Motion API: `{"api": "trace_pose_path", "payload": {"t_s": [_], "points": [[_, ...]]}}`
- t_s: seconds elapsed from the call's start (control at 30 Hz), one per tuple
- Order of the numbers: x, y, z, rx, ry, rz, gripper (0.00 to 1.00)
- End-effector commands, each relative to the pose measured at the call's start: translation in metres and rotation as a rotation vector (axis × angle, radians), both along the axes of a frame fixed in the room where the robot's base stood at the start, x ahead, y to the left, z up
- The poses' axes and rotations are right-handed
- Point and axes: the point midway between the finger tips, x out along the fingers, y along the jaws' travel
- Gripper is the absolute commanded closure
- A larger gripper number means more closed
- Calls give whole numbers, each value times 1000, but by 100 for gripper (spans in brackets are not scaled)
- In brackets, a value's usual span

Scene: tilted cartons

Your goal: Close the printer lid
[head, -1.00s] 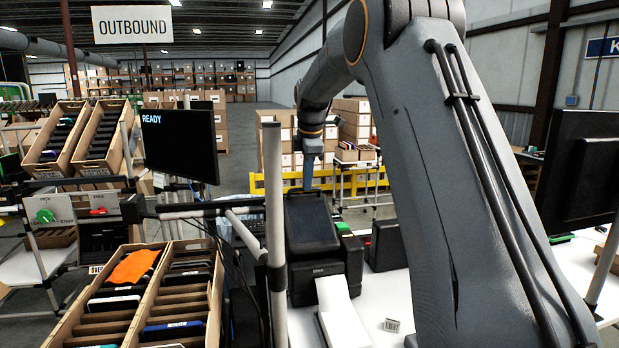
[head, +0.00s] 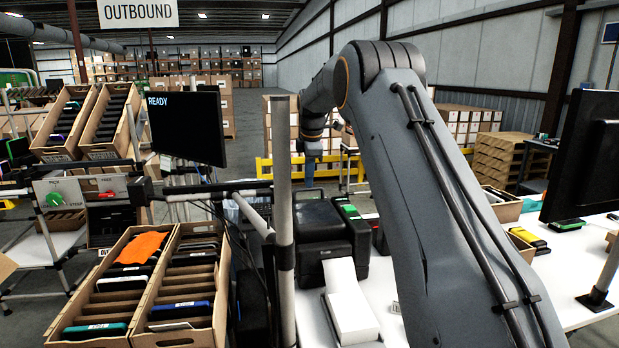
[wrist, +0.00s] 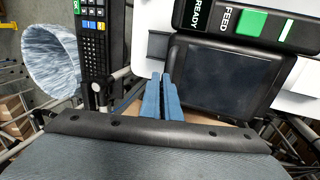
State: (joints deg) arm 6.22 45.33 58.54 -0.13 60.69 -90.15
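The black printer (head: 358,245) stands on the white bench, with white label stock coming out of its front. Its dark lid (head: 319,217) lies low over the body; I cannot tell whether it is fully seated. In the wrist view the lid's dark panel (wrist: 235,80) lies right of my fingers, below the strip with the green FEED button (wrist: 250,22). My gripper (wrist: 161,78) has its two blue fingers together, with nothing between them. In the head view my gripper (head: 309,172) is just behind the printer, pointing down; contact with the lid cannot be made out.
A grey post (head: 283,180) stands close left of the printer. A monitor reading READY (head: 186,128) and open cartons (head: 212,325) are further left. A keypad (wrist: 93,45) and a pale bin (wrist: 50,65) show in the wrist view. Another monitor (head: 585,155) stands at right.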

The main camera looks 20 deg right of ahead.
Motion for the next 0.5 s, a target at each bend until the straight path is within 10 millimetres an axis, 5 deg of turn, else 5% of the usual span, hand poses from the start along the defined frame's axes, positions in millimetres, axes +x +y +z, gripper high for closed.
{"api": "trace_pose_path", "payload": {"t_s": [0.5], "points": [[-2,1,-7,3,10,1,100]]}}
